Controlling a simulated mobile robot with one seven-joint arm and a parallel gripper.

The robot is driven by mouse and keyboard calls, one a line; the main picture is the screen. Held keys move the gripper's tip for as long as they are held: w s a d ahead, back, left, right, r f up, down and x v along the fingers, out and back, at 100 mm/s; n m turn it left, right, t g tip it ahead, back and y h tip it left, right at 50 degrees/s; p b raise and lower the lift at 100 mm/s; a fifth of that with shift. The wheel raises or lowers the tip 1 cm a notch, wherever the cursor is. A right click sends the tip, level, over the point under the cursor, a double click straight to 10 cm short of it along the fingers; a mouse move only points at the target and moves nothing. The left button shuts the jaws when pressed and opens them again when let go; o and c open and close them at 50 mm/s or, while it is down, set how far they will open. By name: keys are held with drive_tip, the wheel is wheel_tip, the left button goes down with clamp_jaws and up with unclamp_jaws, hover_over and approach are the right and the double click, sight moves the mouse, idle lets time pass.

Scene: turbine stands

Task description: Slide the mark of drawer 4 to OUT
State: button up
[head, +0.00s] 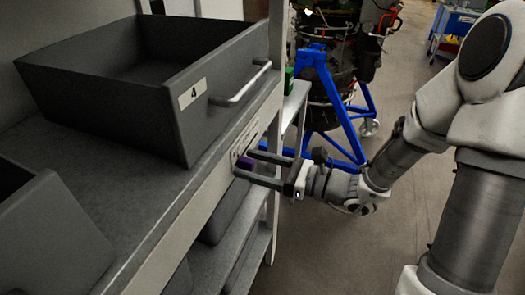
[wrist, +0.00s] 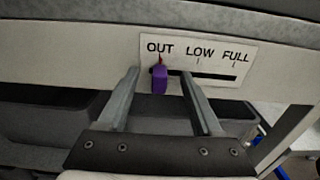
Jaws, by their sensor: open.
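Drawer 4 (head: 150,75) is a dark grey bin with a "4" label (head: 192,94) and a metal handle, on the upper shelf in the head view. Below it on the shelf edge is a white plate (wrist: 215,53) reading OUT, LOW, FULL, with a dark slot. The purple mark (wrist: 159,79) sits at the left end of the slot, under OUT; it also shows in the head view (head: 245,162).
Another grey bin (head: 45,235) stands at the lower left on the same shelf (head: 120,205). More bins show below the shelf edge. A blue turbine stand (head: 345,125) is behind my gripper. Open floor (head: 415,215) lies to the right.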

drive_tip(key=p+v, duration=0.1)
drive_tip(key=v, duration=0.6)
idle(0.5)
idle(0.3)
